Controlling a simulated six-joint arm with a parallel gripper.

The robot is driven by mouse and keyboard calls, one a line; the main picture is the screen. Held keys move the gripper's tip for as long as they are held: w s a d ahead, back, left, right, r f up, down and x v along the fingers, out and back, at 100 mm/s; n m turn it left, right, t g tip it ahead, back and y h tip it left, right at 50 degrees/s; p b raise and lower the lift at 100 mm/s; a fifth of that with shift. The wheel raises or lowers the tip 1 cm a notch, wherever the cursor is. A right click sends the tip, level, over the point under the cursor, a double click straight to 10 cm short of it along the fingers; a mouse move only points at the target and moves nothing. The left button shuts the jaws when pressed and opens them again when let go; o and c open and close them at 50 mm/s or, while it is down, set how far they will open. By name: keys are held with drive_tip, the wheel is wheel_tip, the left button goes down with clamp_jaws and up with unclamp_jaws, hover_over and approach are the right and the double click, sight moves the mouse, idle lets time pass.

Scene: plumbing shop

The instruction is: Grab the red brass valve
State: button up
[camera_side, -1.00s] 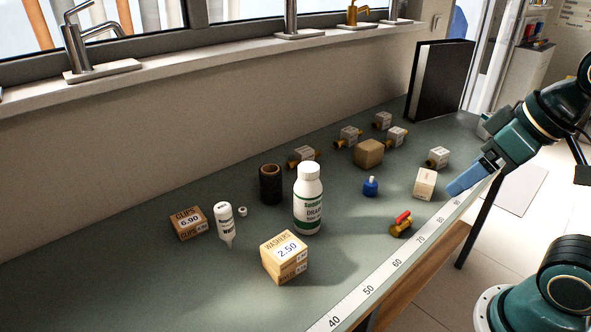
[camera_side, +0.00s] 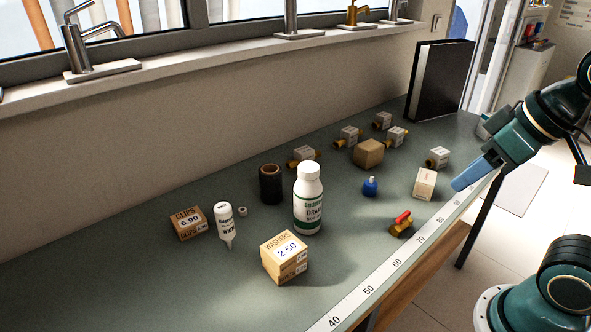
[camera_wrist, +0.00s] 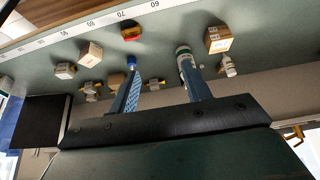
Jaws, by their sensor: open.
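The red brass valve (camera_side: 401,226), a small brass body with a red handle, lies on the bench near the front measuring strip. It also shows in the wrist view (camera_wrist: 131,33), above the fingertips and apart from them. My gripper (camera_side: 466,180) is to the right of the valve in the side view, above the bench's front edge. In the wrist view its two blue fingers (camera_wrist: 160,70) are spread with nothing held between them.
A pale box (camera_side: 425,183) and a blue-capped small bottle (camera_side: 370,187) stand near the valve. A white drain bottle (camera_side: 308,205) and a washers box (camera_side: 284,257) stand to the left. Several labelled brass fittings lie behind, around a brown box (camera_side: 368,153). The bench by the valve's left is clear.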

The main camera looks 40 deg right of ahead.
drive_tip(key=m+g+y, duration=0.2)
drive_tip(key=m+g, duration=0.2)
drive_tip(key=m, duration=0.6)
hover_over(404, 215)
drive_tip(key=s+a, duration=0.4)
drive_tip(key=d+x, duration=0.1)
drive_tip(key=x, duration=0.3)
drive_tip(key=w+d+f+m+g+y, duration=0.1)
drive_tip(key=w+d+f+m+y, duration=0.1)
drive_tip(key=d+f+m, duration=0.5)
drive_tip(key=shift+w+d+m+y, duration=0.3)
drive_tip(key=shift+w+d+m, duration=0.35)
drive_tip(key=shift+d, duration=0.25)
drive_tip(key=shift+s, duration=0.1)
drive_tip(key=shift+s+x, duration=0.2)
drive_tip(key=shift+x, duration=4.1)
drive_tip(key=shift+f, duration=0.1)
